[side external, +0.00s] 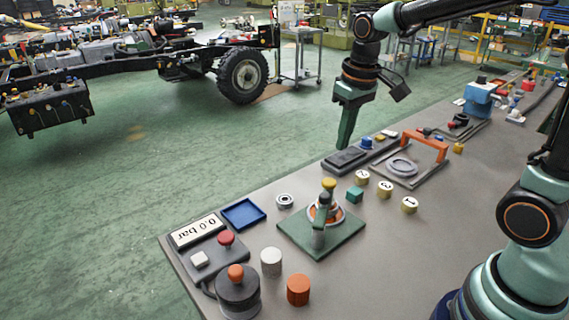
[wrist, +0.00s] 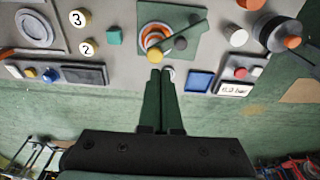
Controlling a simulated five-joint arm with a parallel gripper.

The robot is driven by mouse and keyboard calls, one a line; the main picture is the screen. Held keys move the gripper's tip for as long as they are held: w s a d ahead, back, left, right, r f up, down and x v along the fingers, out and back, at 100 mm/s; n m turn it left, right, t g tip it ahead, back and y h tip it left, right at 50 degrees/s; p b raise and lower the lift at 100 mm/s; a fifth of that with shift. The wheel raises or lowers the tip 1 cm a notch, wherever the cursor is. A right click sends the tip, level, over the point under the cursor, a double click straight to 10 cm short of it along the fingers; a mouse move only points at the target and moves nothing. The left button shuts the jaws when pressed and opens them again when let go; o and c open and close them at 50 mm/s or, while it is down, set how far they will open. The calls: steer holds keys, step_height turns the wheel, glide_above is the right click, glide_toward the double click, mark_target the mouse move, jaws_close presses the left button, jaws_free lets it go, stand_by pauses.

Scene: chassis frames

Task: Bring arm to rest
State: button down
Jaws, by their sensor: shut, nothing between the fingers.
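My gripper (side external: 345,140) hangs pointing down in the side view, above the far long edge of the grey workbench (side external: 235,275), near a dark flat panel. Its green fingers are together with nothing between them. In the wrist view my gripper (wrist: 162,74) is also shut and empty. Its tips show just below a green plate (wrist: 196,45) carrying an orange and white round fitting, a green lever and a yellow knob (wrist: 180,43). The gripper appears clear of the things on the bench.
A truck chassis (side external: 150,65) stands on the green floor beyond.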

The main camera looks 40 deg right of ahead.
steer(key=s+a+r+t, duration=0.2)
steer(key=s+t, duration=0.1)
steer(key=s, duration=0.6)
steer(key=shift+r+t, duration=0.2)
steer(key=shift+t, duration=0.2)
